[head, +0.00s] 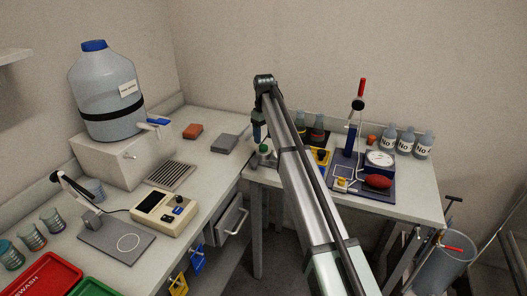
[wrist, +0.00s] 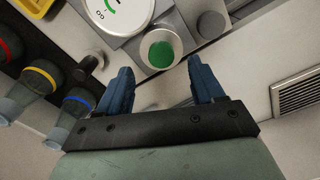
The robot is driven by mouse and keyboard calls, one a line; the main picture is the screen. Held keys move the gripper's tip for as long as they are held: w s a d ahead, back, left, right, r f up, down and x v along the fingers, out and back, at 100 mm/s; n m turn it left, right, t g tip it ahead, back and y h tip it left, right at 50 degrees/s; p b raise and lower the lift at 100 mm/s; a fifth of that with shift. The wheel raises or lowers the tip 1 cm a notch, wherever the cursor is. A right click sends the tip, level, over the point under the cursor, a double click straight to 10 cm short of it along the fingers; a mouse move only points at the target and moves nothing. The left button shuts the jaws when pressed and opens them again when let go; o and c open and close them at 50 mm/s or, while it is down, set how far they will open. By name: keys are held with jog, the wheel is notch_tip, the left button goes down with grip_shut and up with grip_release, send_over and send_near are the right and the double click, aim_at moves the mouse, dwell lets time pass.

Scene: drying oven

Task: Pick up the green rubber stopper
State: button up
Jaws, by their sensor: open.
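The green rubber stopper (wrist: 160,52) sits in the top of a round pale holder in the wrist view, beyond my fingertips and roughly between them. In the head view the stopper (head: 264,148) shows as a small green disc near the corner where the two benches meet. My gripper (wrist: 162,70) has two blue fingers spread apart with nothing between them. In the head view my gripper (head: 257,134) points down just above and slightly left of the stopper. The exact height gap is hard to tell.
A white dial (wrist: 118,14) lies close to the stopper. Several bottles with coloured rings (wrist: 42,76) stand at left in the wrist view. A red bulb (head: 378,181) lies on the right bench.

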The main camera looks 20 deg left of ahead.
aim_at(264, 147)
notch_tip(264, 147, down, 5)
jog(key=shift+s+r, duration=0.1)
jog(key=shift+s, duration=0.05)
jog(key=shift+c, duration=0.3)
jog(key=shift+r, duration=0.1)
jog(key=c, duration=1.1)
